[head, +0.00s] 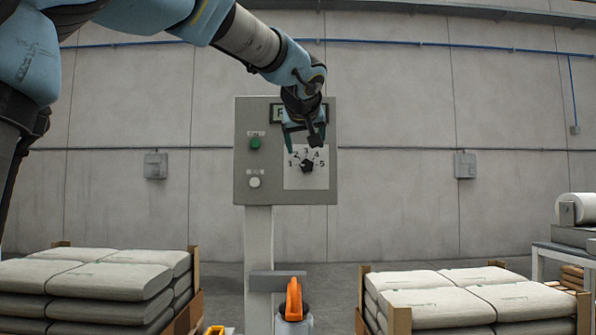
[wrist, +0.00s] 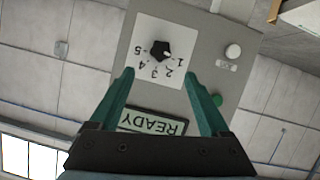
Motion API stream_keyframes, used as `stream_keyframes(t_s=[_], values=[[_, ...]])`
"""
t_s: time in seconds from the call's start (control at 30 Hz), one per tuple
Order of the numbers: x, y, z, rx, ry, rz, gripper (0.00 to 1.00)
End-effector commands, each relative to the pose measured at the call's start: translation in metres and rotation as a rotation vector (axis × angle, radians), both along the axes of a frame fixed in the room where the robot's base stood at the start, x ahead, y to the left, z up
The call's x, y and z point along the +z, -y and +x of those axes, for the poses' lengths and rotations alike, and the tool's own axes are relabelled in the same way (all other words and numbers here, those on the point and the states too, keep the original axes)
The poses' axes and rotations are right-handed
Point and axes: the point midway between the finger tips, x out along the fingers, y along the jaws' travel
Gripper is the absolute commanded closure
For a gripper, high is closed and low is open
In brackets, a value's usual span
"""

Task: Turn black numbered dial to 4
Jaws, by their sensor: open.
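The black dial (head: 307,167) sits on a white plate (head: 294,181) marked 1 to 5 in an arc, on the front of a grey control box. In the wrist view the dial (wrist: 160,51) appears upside down, beyond the fingertips and roughly centred between them. I cannot tell which number it points to. My gripper (head: 304,143) is in front of the box, just above the dial in the head view. In the wrist view its two green fingers (wrist: 158,75) are spread wide with nothing between them.
The box (head: 244,111) on its post carries a green button (head: 255,143), a white button (head: 254,182) and a display reading READY (wrist: 153,122). Stacked sacks stand at left (head: 108,275) and right (head: 440,305). An orange-handled item (head: 294,299) stands low in front.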

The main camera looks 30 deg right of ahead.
Motion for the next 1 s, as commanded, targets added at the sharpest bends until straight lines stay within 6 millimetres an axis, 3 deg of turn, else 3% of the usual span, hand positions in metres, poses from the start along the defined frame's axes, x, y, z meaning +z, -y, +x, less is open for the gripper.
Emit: stream_keyframes(t_s=[0.3, 0.5, 0.93, 1.0], values=[[-0.022, 0.026, 0.049, 0.002, -0.004, 0.005, 0.20], [-0.033, 0.038, 0.071, 0.002, -0.003, 0.004, 0.20], [-0.038, 0.043, 0.079, 0.001, -0.002, 0.003, 0.20], [-0.038, 0.043, 0.079, 0.001, -0.002, 0.003, 0.25]])
